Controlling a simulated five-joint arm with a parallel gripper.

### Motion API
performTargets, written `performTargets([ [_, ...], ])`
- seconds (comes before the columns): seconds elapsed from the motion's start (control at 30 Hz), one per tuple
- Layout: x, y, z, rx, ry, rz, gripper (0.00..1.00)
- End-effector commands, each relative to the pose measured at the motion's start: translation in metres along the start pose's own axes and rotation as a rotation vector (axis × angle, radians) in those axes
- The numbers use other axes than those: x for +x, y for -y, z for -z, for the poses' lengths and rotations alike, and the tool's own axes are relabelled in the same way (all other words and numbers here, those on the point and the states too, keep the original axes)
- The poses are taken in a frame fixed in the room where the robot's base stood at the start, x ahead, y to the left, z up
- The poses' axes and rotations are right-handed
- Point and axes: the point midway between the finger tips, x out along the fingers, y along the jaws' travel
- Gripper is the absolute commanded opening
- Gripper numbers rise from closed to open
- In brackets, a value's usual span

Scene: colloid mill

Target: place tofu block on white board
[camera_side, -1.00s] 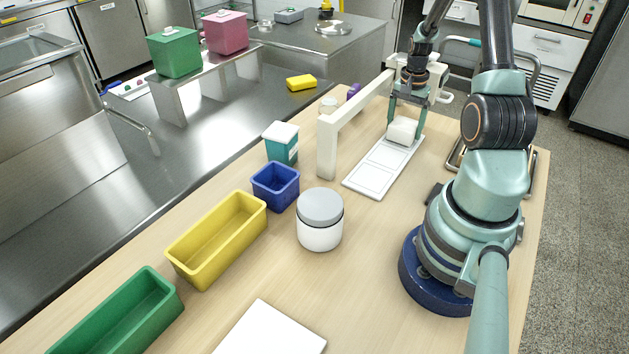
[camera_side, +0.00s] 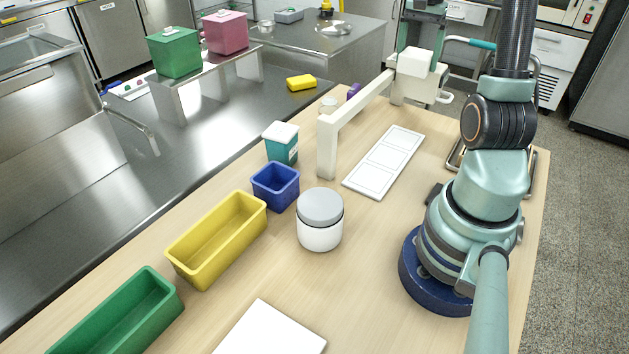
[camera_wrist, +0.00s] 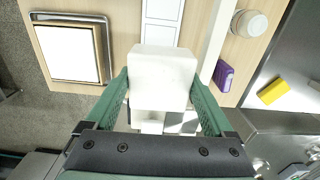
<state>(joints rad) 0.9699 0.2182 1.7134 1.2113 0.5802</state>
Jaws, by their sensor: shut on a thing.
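The tofu block (camera_wrist: 163,72) is a white cube. In the wrist view it sits between the two green fingers of my gripper (camera_wrist: 160,84), which is shut on it. In the side view the tofu block (camera_side: 416,62) is high at the top, in the air, and most of my gripper is cut off by the picture's edge. A plain flat white board (camera_side: 268,330) lies on the table at the bottom edge, partly cut off. A white strip with three marked panels (camera_side: 384,161) lies empty farther back; it also shows in the wrist view (camera_wrist: 163,22).
A white arch (camera_side: 328,145) stands beside the strip. A grey-lidded jar (camera_side: 320,220), blue bin (camera_side: 275,186), yellow bin (camera_side: 215,240) and green bin (camera_side: 120,320) stand on the table. A metal-framed tray (camera_wrist: 104,50) shows left in the wrist view.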

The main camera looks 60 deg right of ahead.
Motion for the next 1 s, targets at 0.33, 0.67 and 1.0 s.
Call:
performTargets([
  [0.33, -0.007, 0.081, -0.080, -0.228, -0.002, 0.001, 0.56],
  [0.67, -0.009, 0.148, -0.214, -0.533, -0.002, 0.002, 0.56],
  [1.0, -0.010, 0.159, -0.365, -0.848, -0.002, 0.002, 0.56],
])
